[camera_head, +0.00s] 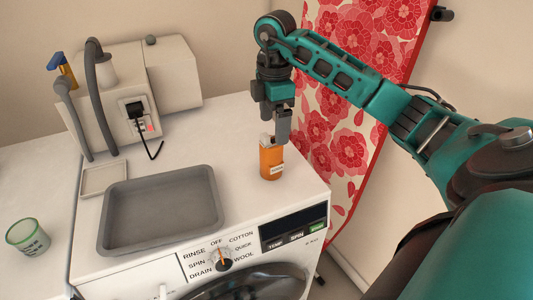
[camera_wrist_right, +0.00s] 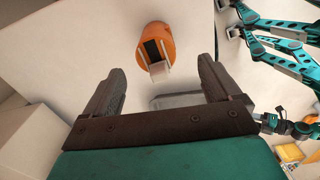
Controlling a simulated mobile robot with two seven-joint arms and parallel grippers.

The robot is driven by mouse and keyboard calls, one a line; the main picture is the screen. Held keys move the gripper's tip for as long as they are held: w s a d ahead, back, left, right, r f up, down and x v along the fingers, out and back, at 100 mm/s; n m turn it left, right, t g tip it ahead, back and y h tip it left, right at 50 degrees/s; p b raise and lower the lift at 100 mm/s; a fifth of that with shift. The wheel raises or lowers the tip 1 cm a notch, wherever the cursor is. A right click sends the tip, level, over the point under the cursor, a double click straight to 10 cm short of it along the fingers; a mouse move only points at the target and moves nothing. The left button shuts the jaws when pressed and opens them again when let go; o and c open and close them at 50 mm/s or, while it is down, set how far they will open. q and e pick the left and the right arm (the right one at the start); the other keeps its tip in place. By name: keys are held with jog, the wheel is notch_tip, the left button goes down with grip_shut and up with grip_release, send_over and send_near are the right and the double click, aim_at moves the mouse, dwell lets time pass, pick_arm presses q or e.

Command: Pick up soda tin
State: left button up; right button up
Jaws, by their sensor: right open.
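An orange cylinder (camera_head: 271,164) with a small pale label and a grey-white piece on top stands upright near the right edge of the white washing machine's top; I take it for the soda tin. My right gripper (camera_head: 281,128) points down just above and behind it, close to its top. In the right wrist view the tin (camera_wrist_right: 168,38) shows beyond the fingertips, between their lines, with a dark strip and a white block on its end. The right gripper (camera_wrist_right: 160,80) is open, with nothing between its fingers. My left gripper does not show.
A grey tray (camera_head: 160,240) lies empty left of the tin, with a small pale dish (camera_head: 104,179) beside it. A beige machine with a hose (camera_head: 180,75) stands behind. A green-and-white cup (camera_head: 28,237) is at far left. A red floral board (camera_head: 345,110) stands close on the right.

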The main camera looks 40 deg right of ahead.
aim_at(272, 141)
notch_tip(272, 141, down, 4)
jog(key=shift+r, duration=0.2)
jog(key=shift+w+f, duration=0.15)
jog(key=shift+f, duration=1.2)
jog(key=shift+w+f, duration=0.15)
jog(key=shift+f, duration=1.2)
jog(key=shift+c, duration=0.3)
jog(key=c, duration=1.2)
jog(key=shift+o, duration=0.2)
jog(key=shift+r, duration=0.25)
